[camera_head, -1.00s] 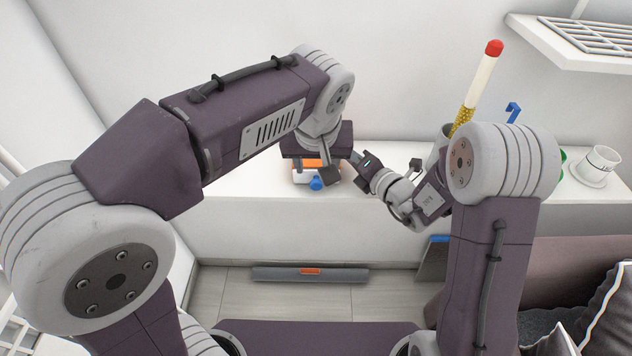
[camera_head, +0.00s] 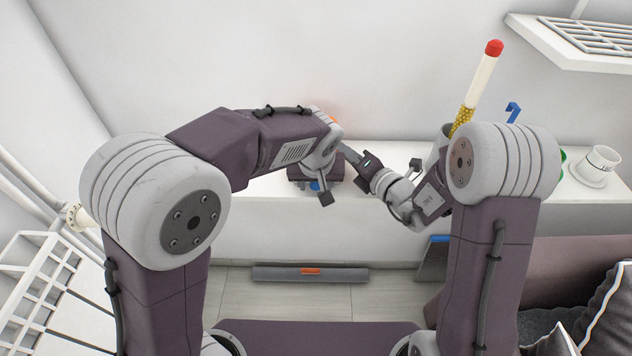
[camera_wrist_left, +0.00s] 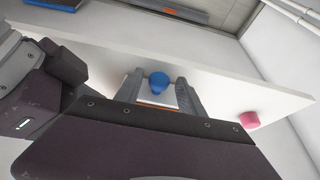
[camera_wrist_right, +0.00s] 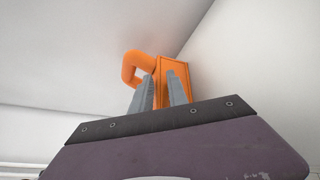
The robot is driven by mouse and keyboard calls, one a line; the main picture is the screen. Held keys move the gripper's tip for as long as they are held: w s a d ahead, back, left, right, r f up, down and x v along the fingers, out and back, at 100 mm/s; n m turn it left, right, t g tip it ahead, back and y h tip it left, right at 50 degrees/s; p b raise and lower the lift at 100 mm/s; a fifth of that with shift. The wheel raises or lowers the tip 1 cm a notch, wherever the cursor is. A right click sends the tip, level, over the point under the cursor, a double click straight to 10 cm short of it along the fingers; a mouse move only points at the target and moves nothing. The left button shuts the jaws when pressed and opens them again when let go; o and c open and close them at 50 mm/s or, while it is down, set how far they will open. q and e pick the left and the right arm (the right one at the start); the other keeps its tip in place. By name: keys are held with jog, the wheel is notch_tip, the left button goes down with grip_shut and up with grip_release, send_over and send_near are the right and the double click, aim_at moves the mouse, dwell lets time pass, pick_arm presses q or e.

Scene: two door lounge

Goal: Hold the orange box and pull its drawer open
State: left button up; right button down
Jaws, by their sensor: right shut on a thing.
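The orange box (camera_wrist_right: 176,80) has an orange loop handle (camera_wrist_right: 133,66) in the right wrist view. My right gripper (camera_wrist_right: 161,80) is shut on the orange box, with its fingers on either side of an orange part beside the loop. In the head view the box is mostly hidden behind my left arm. The drawer has a pale front (camera_wrist_left: 158,98) and a round blue knob (camera_wrist_left: 158,79), also glimpsed in the head view (camera_head: 314,184). My left gripper (camera_wrist_left: 160,84) is open, its fingers on either side of the knob, with gaps visible.
The box is on a white ledge (camera_head: 250,205) against the wall. A white cup on a saucer (camera_head: 598,165) stands at the right end. A pink object (camera_wrist_left: 249,120) sits at the ledge in the left wrist view. A grey bar (camera_head: 310,274) lies on the floor below.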

pick_arm(q)
grip_shut()
dwell(1.2)
